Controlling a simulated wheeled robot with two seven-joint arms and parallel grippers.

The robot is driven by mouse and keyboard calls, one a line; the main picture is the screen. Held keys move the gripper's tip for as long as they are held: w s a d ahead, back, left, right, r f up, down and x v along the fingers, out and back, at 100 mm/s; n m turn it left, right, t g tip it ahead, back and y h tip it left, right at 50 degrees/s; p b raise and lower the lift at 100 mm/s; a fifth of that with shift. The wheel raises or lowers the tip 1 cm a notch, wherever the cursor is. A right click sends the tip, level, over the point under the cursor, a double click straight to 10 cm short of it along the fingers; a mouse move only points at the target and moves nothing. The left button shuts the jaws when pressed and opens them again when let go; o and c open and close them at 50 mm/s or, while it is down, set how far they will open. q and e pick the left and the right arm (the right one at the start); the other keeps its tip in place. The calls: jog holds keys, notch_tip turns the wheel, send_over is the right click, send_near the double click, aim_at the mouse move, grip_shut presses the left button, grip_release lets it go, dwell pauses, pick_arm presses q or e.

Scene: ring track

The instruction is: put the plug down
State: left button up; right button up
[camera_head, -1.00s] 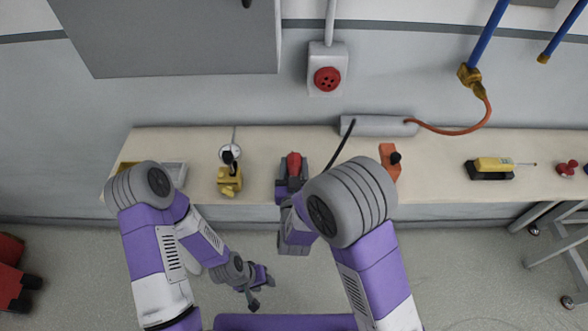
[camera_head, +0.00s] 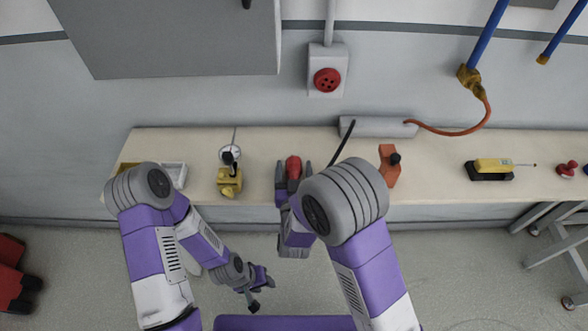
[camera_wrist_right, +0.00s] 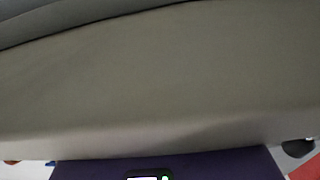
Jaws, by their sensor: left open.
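The red plug (camera_head: 293,167) is at the front part of the bench in the head view, between the two fingers of my right gripper (camera_head: 293,176). The fingers are spread, with a gap on each side of the plug. The plug's lower end is hidden by the gripper, so I cannot tell how it rests on the bench. My left gripper (camera_head: 262,291) hangs low over the floor in front of the bench, open and empty.
The bench top (camera_head: 440,148) also bears a yellow tool stand (camera_head: 229,182), a grey tray (camera_head: 175,172), an orange block (camera_head: 389,172) and a yellow tool on a black base (camera_head: 490,169). A red socket (camera_head: 327,80) is on the wall.

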jog(key=shift+f, duration=0.1)
jog(key=shift+r, duration=0.45)
jog(key=s, duration=0.3)
jog(key=s+p, duration=0.1)
jog(key=s, duration=0.3)
jog(key=shift+r, duration=0.2)
jog(key=shift+s+p, duration=2.5)
jog(key=shift+p, duration=0.75)
